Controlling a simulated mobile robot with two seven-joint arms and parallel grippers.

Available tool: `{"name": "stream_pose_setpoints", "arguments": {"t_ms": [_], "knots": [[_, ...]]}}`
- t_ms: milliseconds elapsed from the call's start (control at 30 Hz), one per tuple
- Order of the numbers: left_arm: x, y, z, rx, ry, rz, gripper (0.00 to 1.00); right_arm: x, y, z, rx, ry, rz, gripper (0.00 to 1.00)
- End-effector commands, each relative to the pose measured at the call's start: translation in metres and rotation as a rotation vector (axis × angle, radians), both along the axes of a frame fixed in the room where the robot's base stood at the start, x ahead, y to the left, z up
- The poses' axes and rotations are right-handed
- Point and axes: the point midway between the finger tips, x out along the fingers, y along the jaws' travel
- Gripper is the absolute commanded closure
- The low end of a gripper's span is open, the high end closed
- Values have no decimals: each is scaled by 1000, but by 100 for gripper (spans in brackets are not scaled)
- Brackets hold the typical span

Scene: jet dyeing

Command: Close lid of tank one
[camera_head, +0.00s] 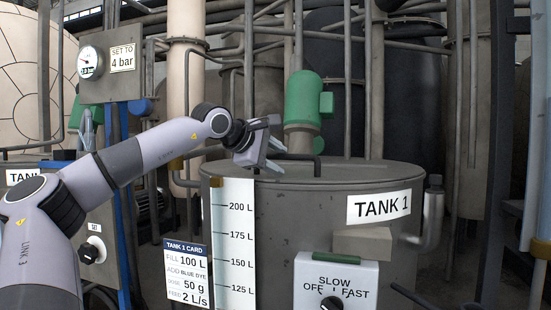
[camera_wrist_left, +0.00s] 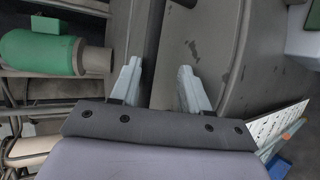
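Tank one (camera_head: 310,230) is a grey steel drum labelled "TANK 1", standing right of centre in the head view. A flat grey round top (camera_head: 350,176), which looks like its lid, shows at the drum's rim. A dark bar like a handle (camera_head: 301,157) stands on it; I cannot tell whether the lid is fully down. My left gripper (camera_head: 273,157) is above the left part of this top, near the bar. In the wrist view my left gripper (camera_wrist_left: 160,82) has its fingers apart, with grey metal surfaces beyond. My right gripper is out of view.
A green motor (camera_head: 304,98) hangs behind the tank among upright pipes. A level scale (camera_head: 234,240), a tank card (camera_head: 188,272) and a speed-knob box (camera_head: 336,284) are at the tank's front. A gauge panel (camera_head: 112,60) stands left, behind my left arm.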

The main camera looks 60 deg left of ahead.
Motion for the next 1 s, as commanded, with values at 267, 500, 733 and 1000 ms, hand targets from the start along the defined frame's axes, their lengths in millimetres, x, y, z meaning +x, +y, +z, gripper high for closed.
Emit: {"name": "stream_pose_setpoints", "arguments": {"t_ms": [267, 500, 733, 1000], "knots": [[-22, -6, 11, 2, -3, 0, 58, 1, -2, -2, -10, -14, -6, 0], [-48, -14, 23, 2, -4, -1, 58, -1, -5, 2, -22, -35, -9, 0], [-61, -18, 29, -1, -1, -2, 58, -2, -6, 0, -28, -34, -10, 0], [-62, -18, 29, -1, -1, -2, 58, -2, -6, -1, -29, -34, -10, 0]]}}
